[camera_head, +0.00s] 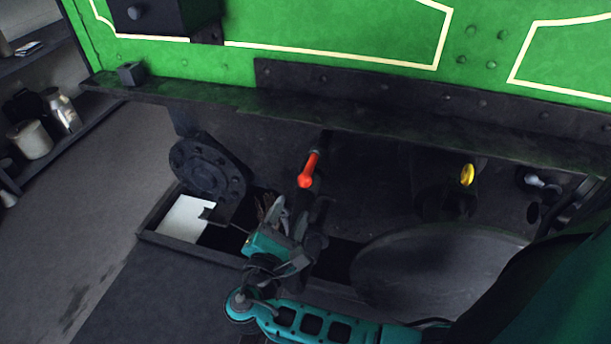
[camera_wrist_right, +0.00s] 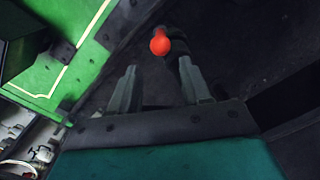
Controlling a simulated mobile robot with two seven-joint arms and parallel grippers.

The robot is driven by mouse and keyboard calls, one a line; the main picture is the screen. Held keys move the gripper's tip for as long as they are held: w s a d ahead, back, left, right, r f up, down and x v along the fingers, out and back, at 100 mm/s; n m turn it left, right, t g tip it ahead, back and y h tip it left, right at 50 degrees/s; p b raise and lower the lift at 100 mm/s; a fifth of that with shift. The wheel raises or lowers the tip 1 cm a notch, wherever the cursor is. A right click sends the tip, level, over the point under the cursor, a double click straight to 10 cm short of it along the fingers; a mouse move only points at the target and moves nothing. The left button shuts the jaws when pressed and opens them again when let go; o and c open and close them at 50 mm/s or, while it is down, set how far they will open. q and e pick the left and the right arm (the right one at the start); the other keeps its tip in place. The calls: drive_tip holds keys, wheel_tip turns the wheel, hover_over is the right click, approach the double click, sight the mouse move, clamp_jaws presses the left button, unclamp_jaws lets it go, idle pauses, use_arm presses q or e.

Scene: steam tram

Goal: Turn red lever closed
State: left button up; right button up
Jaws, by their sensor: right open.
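The red lever (camera_head: 308,170) sticks out below the dark ledge of the green tram, its rounded knob towards me. In the right wrist view the red knob (camera_wrist_right: 160,43) shows just beyond and between the fingertips. My right gripper (camera_head: 276,206) is just below and left of the lever in the head view. It is open, with its two fingers (camera_wrist_right: 156,82) apart and nothing between them. The lever and the gripper look apart. The lever's base is in shadow and hard to make out. My left gripper is not in view.
A dark ledge (camera_head: 330,113) runs above the lever. A yellow knob (camera_head: 467,174) is to the right, and a round dark flange (camera_head: 208,167) to the left. A low dark tray holding a white sheet (camera_head: 186,218) lies below. Shelves with cans (camera_head: 62,110) stand far left.

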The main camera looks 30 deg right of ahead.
sight(303, 184)
drive_tip(key=x, duration=1.1)
drive_tip(key=shift+w+d, duration=0.2)
drive_tip(key=shift+d, duration=0.1)
clamp_jaws()
